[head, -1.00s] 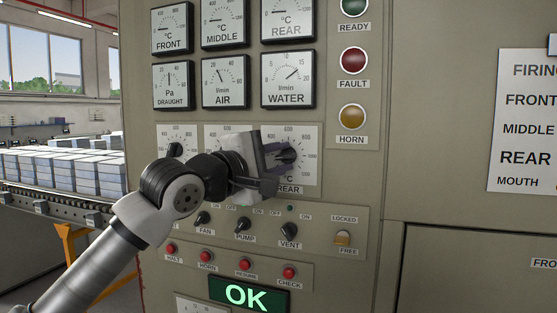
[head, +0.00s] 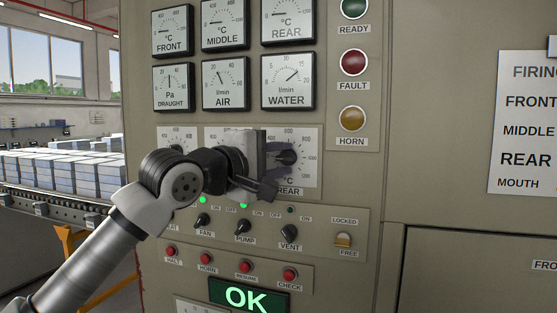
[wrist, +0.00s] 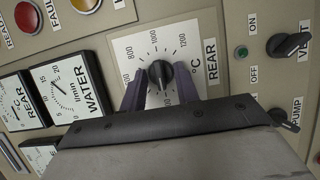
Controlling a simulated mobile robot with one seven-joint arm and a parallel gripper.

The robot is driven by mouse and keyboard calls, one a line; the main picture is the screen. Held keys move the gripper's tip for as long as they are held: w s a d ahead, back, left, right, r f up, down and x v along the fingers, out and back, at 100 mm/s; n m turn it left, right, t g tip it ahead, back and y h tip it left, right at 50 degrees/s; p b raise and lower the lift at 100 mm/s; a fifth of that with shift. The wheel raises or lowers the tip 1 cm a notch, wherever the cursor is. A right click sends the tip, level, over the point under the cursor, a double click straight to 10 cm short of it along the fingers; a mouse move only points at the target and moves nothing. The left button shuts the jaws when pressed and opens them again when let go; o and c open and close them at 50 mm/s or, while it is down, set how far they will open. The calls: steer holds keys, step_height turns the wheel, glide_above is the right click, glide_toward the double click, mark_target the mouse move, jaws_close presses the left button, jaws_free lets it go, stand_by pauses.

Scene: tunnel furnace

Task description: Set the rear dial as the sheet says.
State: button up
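The rear dial, a black knob (head: 287,157) on a white scale plate, is on the panel. In the wrist view the rear dial's knob (wrist: 160,75) sits between my two fingers, with a slim gap on each side. My gripper (head: 272,168) is open in front of the dial's left part; it also shows in the wrist view (wrist: 160,92). The knob's mark seems to point to the upper side of the wrist view; its exact value is unclear. The sheet (head: 524,122) lists front, middle, rear and mouth; its values are cut off at the right edge.
The middle dial plate (head: 215,135) is largely behind my gripper. Below are the fan (head: 203,219), pump (head: 243,226) and vent (head: 289,232) switches and several red buttons. Gauges (head: 288,80) hang above. A green OK display (head: 247,296) is lit.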

steer(key=b+v, duration=0.4)
steer(key=v, duration=0.9)
steer(key=shift+s+a, duration=0.2)
steer(key=shift+s, duration=0.2)
